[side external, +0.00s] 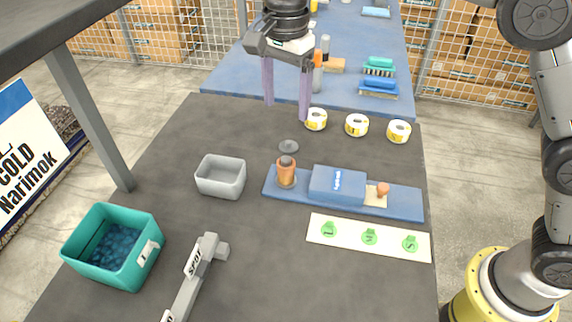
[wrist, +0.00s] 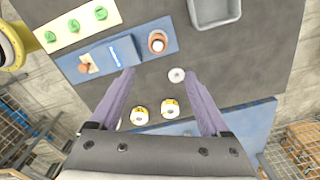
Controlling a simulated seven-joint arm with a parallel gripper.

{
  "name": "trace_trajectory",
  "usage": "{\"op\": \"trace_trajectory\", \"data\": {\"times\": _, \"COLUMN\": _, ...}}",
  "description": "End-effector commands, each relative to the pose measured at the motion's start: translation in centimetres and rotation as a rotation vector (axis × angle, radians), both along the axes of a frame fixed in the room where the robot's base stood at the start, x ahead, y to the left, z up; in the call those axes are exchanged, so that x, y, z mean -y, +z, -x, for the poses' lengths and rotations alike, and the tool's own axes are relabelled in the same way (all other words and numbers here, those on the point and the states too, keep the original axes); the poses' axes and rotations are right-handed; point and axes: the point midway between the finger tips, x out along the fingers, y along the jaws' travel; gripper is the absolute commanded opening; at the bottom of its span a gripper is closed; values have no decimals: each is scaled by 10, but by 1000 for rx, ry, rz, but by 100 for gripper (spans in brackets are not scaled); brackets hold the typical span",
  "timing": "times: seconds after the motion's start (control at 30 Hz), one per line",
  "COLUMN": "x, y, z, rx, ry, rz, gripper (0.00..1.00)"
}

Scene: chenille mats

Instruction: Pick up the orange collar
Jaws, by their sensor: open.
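An orange collar (side external: 286,174) stands at the left end of a blue base (side external: 405,204), around a post with a dark top in the side view. It also shows as an orange ring with a pale centre in the wrist view (wrist: 150,45). A smaller orange piece (side external: 383,188) sits on a tan square toward the base's right end. My gripper (side external: 287,110) is open and empty, with its two lilac fingers pointing down. It hangs above the table, apart from the collar. In the wrist view the collar lies just beyond the fingertips (wrist: 159,74).
A cream strip with green pieces (side external: 369,237) lies in front.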

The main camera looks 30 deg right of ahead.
Motion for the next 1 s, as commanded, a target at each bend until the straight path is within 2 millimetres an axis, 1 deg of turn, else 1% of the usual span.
{"op": "trace_trajectory", "data": {"times": 0.07, "x": -4, "y": -7, "z": 2, "rx": -4, "ry": 9, "rz": 2, "gripper": 80}}
{"op": "trace_trajectory", "data": {"times": 0.17, "x": -3, "y": -22, "z": 3, "rx": -5, "ry": 9, "rz": 3, "gripper": 80}}
{"op": "trace_trajectory", "data": {"times": 0.3, "x": -3, "y": -49, "z": 3, "rx": -6, "ry": 9, "rz": 4, "gripper": 80}}
{"op": "trace_trajectory", "data": {"times": 0.4, "x": -3, "y": -66, "z": 3, "rx": -6, "ry": 9, "rz": 2, "gripper": 80}}
{"op": "trace_trajectory", "data": {"times": 0.5, "x": -3, "y": -78, "z": 3, "rx": -4, "ry": 9, "rz": 2, "gripper": 80}}
{"op": "trace_trajectory", "data": {"times": 0.73, "x": -3, "y": -93, "z": 4, "rx": -3, "ry": 9, "rz": 1, "gripper": 80}}
{"op": "trace_trajectory", "data": {"times": 0.9, "x": -2, "y": -118, "z": 8, "rx": -5, "ry": 9, "rz": 3, "gripper": 80}}
{"op": "trace_trajectory", "data": {"times": 1.0, "x": -2, "y": -130, "z": 7, "rx": -4, "ry": 9, "rz": 2, "gripper": 80}}
